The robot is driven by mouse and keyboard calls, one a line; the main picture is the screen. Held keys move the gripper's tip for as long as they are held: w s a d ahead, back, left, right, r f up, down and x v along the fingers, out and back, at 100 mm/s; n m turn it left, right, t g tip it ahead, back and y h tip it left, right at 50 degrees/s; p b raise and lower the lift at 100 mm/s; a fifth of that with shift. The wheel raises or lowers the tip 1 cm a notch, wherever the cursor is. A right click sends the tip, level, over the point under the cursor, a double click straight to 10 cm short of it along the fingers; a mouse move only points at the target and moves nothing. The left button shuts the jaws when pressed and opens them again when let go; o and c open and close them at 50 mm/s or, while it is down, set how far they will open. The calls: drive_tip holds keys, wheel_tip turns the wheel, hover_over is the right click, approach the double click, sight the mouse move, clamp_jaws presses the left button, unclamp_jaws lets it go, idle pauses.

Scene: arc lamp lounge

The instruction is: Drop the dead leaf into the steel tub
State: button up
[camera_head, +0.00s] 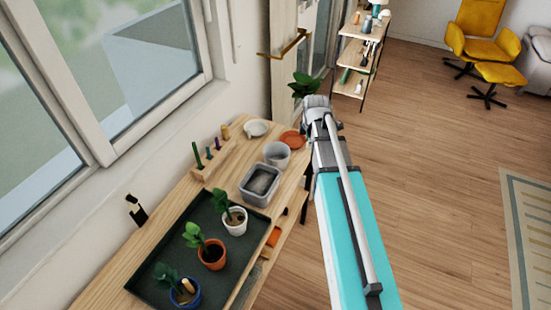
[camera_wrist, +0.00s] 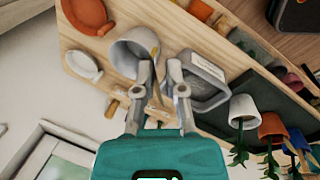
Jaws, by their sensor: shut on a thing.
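In the wrist view the fingers of my gripper (camera_wrist: 163,88) are closed around a thin tan dead leaf (camera_wrist: 157,95), which sticks up between them. A round, pale grey tub (camera_wrist: 127,58), which looks like the steel tub, lies beyond the fingertips with its opening partly behind the leaf. I cannot tell the height of the leaf above it. In the head view the round tub (camera_head: 277,156) stands on the wooden bench, just left of my arm. My arm hides the fingers and the leaf there.
A grey rectangular bin (camera_head: 246,188) with dark contents stands beside the tub. A terracotta saucer (camera_head: 292,139) and a white dish (camera_head: 256,128) lie behind it. A dark green tray (camera_head: 148,262) holds potted plants in front. A wooden tool rack (camera_head: 213,158) stands by the wall.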

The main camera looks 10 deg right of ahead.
drive_tip(key=shift+a, duration=0.1)
drive_tip(key=b, duration=0.9)
approach(280, 149)
drive_tip(key=s, duration=0.2)
drive_tip(key=shift+w+a+r+n, duration=0.1)
drive_tip(key=shift+a+r+n, duration=0.1)
drive_tip(key=shift+r+n, duration=0.1)
drive_tip(key=shift+f, duration=0.1)
drive_tip(key=shift+s+b+x, duration=0.2)
drive_tip(key=shift+b+x, duration=0.75)
drive_tip(key=shift+s+b+x, duration=0.25)
drive_tip(key=shift+b+x, duration=0.65)
drive_tip(key=shift+x, duration=0.1)
drive_tip(key=shift+s+b+x, duration=0.2)
drive_tip(key=shift+b+x, duration=0.75)
drive_tip(key=shift+f, duration=0.15)
drive_tip(key=o, duration=0.7)
drive_tip(key=shift+o, duration=0.2)
